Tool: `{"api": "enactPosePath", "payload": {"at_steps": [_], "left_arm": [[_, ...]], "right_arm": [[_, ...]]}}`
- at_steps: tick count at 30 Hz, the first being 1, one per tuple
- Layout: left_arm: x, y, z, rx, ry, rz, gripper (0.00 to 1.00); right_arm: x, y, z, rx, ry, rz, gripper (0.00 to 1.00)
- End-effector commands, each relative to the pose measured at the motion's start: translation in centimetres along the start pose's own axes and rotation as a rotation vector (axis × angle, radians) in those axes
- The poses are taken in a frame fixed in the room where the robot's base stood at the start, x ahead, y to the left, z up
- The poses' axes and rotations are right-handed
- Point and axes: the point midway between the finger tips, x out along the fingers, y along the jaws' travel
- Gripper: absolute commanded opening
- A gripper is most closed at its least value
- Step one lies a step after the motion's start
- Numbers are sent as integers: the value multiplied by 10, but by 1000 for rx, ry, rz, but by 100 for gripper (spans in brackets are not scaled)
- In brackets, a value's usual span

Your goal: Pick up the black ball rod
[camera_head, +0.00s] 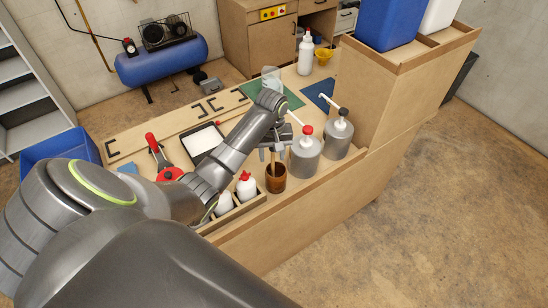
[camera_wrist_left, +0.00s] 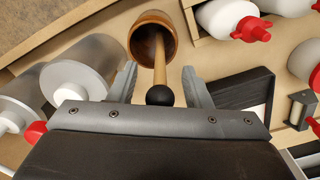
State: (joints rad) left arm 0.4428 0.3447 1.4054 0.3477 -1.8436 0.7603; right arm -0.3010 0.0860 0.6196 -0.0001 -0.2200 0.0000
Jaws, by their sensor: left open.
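The black ball rod (camera_wrist_left: 160,66) is a light wooden stick with a black ball on its end. It stands in a brown wooden cup (camera_wrist_left: 141,38), with the ball end nearest the left wrist camera. The cup also shows in the head view (camera_head: 276,184) on the workbench, below my left gripper (camera_head: 272,150). In the left wrist view, my left gripper (camera_wrist_left: 159,78) is open, with one finger on each side of the rod. My right gripper is not in view.
Two grey pump canisters (camera_head: 304,158) (camera_head: 338,139) stand close right of the cup. White bottles with red caps (camera_head: 246,187) sit in a wooden box left of it. A black tray (camera_head: 203,143) lies further left. The bench's front edge is close to the cup.

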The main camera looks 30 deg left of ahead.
Motion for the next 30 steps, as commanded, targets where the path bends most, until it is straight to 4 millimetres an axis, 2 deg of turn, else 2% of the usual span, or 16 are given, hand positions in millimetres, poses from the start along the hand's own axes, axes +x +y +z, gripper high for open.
{"api": "enactPosePath", "payload": {"at_steps": [6,17,26,30], "left_arm": [[1,0,1,0,0,1,45],[1,0,1,0,-1,0,0],[1,0,0,0,-2,-1,0],[-6,2,-4,2,-2,-1,0]], "right_arm": [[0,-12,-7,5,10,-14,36],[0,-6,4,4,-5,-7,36],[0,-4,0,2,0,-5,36],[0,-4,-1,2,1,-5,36]]}}
